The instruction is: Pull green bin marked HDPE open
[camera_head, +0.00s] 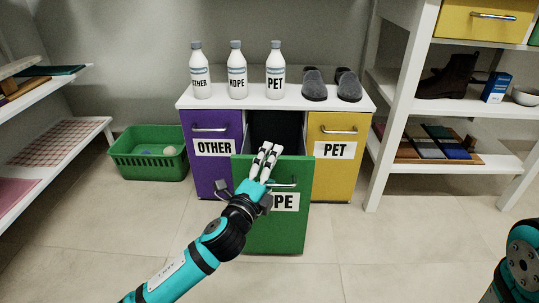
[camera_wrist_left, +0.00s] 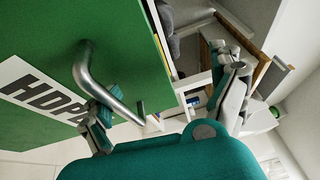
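The green bin (camera_head: 265,235) marked HDPE stands pulled out from the cabinet between the purple and yellow bins, with a dark gap behind its front. My left gripper (camera_head: 266,160) is at the bin's top edge, by its metal handle (camera_head: 287,184), and covers part of the label. In the left wrist view the handle (camera_wrist_left: 100,82) is close, and the two fingers of the gripper (camera_wrist_left: 172,80) are spread wide. One finger is beside the handle, partly behind it; contact cannot be told. The other finger is well apart from it. My right gripper is out of view.
The purple OTHER bin (camera_head: 212,170) and yellow PET bin (camera_head: 335,172) flank the opening, both closed. Three bottles (camera_head: 237,75) and grey slippers (camera_head: 331,86) stand on the cabinet top (camera_head: 220,103). A green basket (camera_head: 148,165) sits left. Shelves line both sides; the front floor is clear.

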